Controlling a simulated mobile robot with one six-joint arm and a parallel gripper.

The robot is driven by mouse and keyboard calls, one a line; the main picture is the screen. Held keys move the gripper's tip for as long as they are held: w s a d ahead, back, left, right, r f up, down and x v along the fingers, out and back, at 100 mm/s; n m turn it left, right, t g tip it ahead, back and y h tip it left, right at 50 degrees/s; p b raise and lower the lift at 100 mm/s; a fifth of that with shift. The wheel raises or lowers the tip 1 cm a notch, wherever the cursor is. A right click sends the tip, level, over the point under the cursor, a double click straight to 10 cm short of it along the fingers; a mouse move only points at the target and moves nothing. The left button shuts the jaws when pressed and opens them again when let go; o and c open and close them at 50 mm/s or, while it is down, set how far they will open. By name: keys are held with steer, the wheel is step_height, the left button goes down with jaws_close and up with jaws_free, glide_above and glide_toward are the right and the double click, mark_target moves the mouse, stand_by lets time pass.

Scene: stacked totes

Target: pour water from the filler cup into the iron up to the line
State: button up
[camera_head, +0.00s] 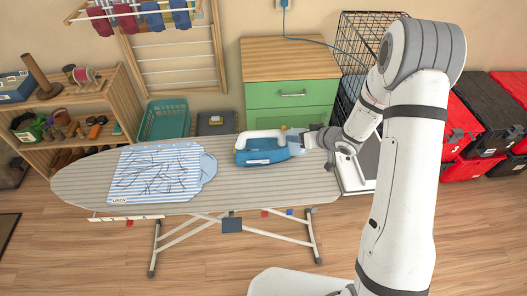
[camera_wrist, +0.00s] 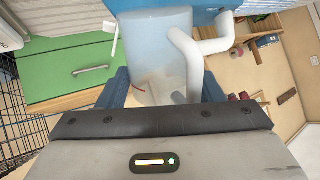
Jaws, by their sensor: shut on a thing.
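The blue iron (camera_head: 262,156) with a white handle lies on the right part of the ironing board (camera_head: 90,180). My gripper (camera_head: 308,140) is at the iron's right end, shut on the pale, see-through filler cup (camera_head: 295,146). In the wrist view the cup (camera_wrist: 150,50) stands between my two blue fingers, with the blue iron (camera_wrist: 205,14) beyond it. A small red mark shows low on the cup. The water levels and the iron's fill line cannot be made out.
A striped blue cloth (camera_head: 155,172) tagged LINEN lies on the board's left half. Behind stand a green drawer cabinet (camera_head: 290,92), a teal basket (camera_head: 164,120) and a black wire rack (camera_head: 357,40). Shelves (camera_head: 90,98) are at left, red-and-black totes (camera_head: 480,110) at right.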

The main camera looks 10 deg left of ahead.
steer(key=shift+w+r+g+h+p, duration=0.15)
steer(key=shift+g+h+p, duration=0.25)
steer(key=shift+p, duration=1.5)
steer(key=shift+w+a+f+m+g+h, duration=0.15)
steer(key=shift+w+m+g+h, duration=0.1)
steer(key=shift+g, duration=0.3)
steer(key=shift+w+a+f+m+g+h, duration=0.15)
steer(key=shift+g+h, duration=0.1)
steer(key=shift+g, duration=0.3)
stand_by(3.2)
steer(key=shift+s+d+b, duration=0.1)
steer(key=shift+b, duration=0.55)
steer(key=shift+r+t+b, duration=0.15)
steer(key=shift+t+b, duration=0.15)
steer(key=shift+b, duration=0.05)
steer(key=shift+s+d+r+y+b, duration=0.15)
steer(key=shift+r+y+b, duration=0.15)
steer(key=shift+r+b, duration=0.35)
steer(key=shift+f+t+b, duration=0.25)
steer(key=shift+t+b, duration=0.15)
steer(key=shift+b, duration=0.25)
steer(key=b, duration=0.3)
steer(key=shift+s+n+t+y, duration=0.15)
steer(key=shift+n+t+y, duration=0.15)
